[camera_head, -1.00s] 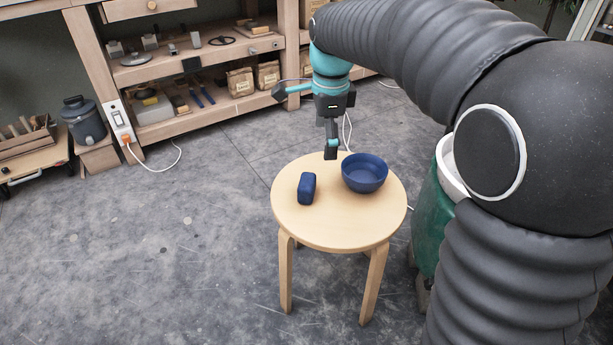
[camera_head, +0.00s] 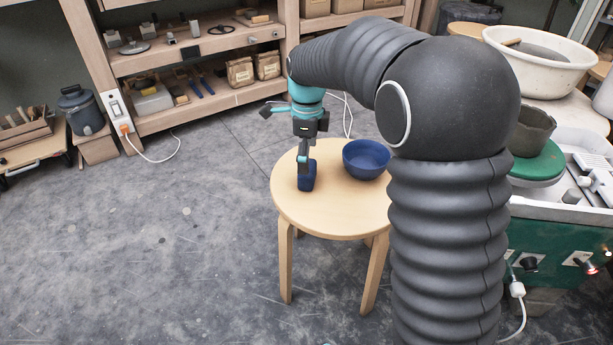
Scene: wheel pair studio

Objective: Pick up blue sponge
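The blue sponge (camera_head: 307,181) is a small dark blue block on the left part of the round wooden stool (camera_head: 335,222). My gripper (camera_head: 304,167) points down at the sponge, and its fingers overlap the sponge's upper part in the picture. The fingers look narrow from here, and I cannot tell whether they are closed on the sponge or only around it. The sponge appears to rest on the stool top. Part of it is hidden behind the fingers.
A dark blue bowl (camera_head: 366,159) stands on the stool, right of the sponge and close to my arm. Wooden shelves (camera_head: 205,105) stand behind. At right is a green wheel unit (camera_head: 560,245) with a grey pot (camera_head: 532,131). The floor at left is clear.

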